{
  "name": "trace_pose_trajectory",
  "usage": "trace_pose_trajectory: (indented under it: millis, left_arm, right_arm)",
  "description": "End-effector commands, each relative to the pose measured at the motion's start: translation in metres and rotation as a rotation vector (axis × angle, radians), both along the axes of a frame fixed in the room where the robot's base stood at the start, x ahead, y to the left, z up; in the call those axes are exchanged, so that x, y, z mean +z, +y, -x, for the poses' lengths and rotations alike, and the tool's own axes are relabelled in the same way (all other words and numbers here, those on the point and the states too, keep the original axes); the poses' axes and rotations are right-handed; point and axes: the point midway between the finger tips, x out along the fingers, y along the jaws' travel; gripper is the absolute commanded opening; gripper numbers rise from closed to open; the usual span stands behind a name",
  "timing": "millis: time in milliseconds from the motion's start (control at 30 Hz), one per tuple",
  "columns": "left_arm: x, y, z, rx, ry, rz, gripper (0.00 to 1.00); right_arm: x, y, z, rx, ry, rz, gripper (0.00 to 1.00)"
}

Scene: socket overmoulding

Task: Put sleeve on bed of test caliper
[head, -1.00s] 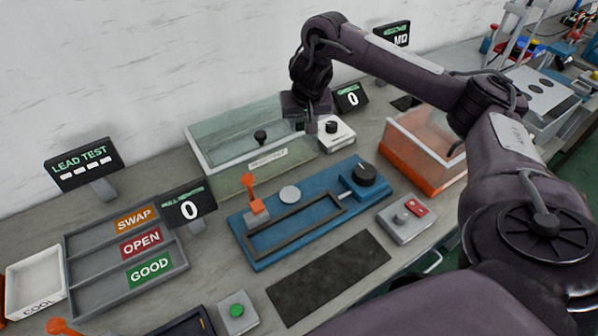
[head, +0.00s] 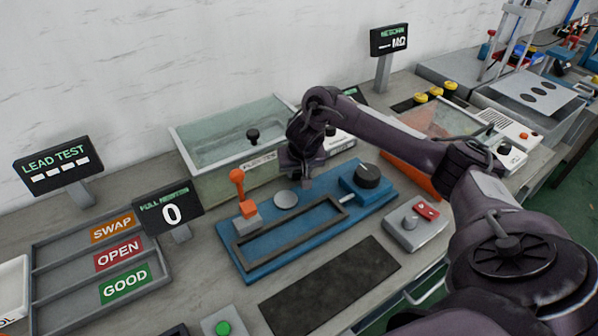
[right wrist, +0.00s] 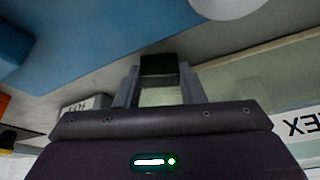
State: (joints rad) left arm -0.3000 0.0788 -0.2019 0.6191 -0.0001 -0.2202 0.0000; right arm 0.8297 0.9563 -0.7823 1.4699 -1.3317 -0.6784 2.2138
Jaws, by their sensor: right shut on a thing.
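My right gripper (head: 296,172) hangs over the back edge of the blue fixture (head: 262,268), between the fixture and the glass-sided tank. In the right wrist view my right gripper (right wrist: 160,85) is shut on a small piece, apparently the sleeve (right wrist: 159,67), with a dark end and a paler part between the fingers. The arm hides this piece in the head view. The blue fixture has an orange lever (head: 238,184), a round grey disc (head: 286,200), a dark rectangular frame and a black knob (head: 367,175). I cannot tell which part is the caliper bed. My left gripper is out of view.
The tank (head: 205,180) with a black-knobbed lid stands behind the fixture. A dark mat (head: 330,283) lies in front, bare. A grey switch box (head: 412,232) is at right. The PULL NEWTONS display (head: 168,211) and labelled tray (head: 50,262) are at left.

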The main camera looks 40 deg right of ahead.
Motion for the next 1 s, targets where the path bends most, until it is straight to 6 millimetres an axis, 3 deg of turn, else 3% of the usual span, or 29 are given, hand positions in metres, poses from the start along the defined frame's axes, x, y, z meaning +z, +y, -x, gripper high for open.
trace_pose_trajectory:
  millis: [367, 400, 533, 867, 1000]
  left_arm:
    - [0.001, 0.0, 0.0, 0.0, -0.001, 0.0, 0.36]
    - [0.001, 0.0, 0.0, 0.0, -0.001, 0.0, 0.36]
    - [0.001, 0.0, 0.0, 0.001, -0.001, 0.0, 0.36]
    - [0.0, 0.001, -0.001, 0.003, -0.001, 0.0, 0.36]
    - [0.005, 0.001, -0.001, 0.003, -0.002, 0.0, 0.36]
  right_arm:
    - [-0.003, 0.0, 0.0, -0.001, 0.0, 0.0, 0.14]
    - [-0.003, 0.0, 0.0, 0.0, -0.001, 0.0, 0.41]
    - [-0.003, 0.0, 0.0, 0.0, -0.001, 0.0, 0.57]
    - [0.0, 0.0, -0.001, 0.0, -0.002, 0.0, 0.57]
    - [0.017, 0.003, 0.004, 0.002, -0.003, 0.0, 0.57]
